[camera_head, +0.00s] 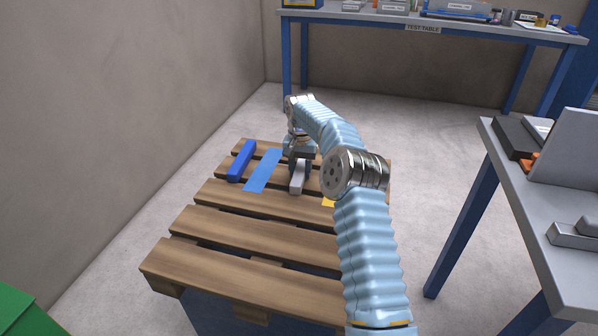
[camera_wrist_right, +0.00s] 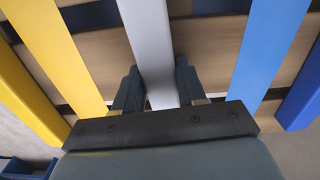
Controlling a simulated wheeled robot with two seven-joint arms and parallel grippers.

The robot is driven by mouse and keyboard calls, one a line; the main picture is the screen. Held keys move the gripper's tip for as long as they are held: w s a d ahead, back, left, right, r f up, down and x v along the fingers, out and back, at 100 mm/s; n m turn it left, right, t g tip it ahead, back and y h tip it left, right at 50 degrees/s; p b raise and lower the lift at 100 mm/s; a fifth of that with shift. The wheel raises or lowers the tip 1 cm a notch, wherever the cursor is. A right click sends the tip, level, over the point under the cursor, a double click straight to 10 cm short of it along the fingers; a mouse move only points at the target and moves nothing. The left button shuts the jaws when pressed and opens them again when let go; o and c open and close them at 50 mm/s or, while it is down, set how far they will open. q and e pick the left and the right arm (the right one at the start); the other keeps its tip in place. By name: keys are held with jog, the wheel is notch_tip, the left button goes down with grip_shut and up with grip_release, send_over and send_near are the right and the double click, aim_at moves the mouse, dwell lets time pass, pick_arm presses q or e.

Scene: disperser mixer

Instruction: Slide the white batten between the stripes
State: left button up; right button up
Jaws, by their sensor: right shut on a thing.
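The white batten (camera_head: 297,183) lies on the wooden pallet (camera_head: 240,222), and my right gripper (camera_head: 298,165) is shut on it from above. In the right wrist view the batten (camera_wrist_right: 147,40) runs between the two fingers of the gripper (camera_wrist_right: 159,90). A flat blue stripe (camera_head: 263,171) lies left of it in the head view. A yellow stripe (camera_head: 328,202) shows to its right, mostly hidden by my arm. In the wrist view the batten is between the yellow stripe (camera_wrist_right: 62,45) and the blue stripe (camera_wrist_right: 270,45), apart from both and nearer the yellow one.
A blue batten (camera_head: 241,161) lies beyond the blue stripe. A yellow batten (camera_wrist_right: 22,80) lies beyond the yellow stripe in the wrist view. A grey table (camera_head: 547,235) stands at the right, and a test table (camera_head: 470,35) at the back. The pallet's near slats are clear.

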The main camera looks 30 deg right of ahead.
aim_at(300, 169)
jog(key=o, duration=1.2)
jog(key=shift+r, duration=3.75)
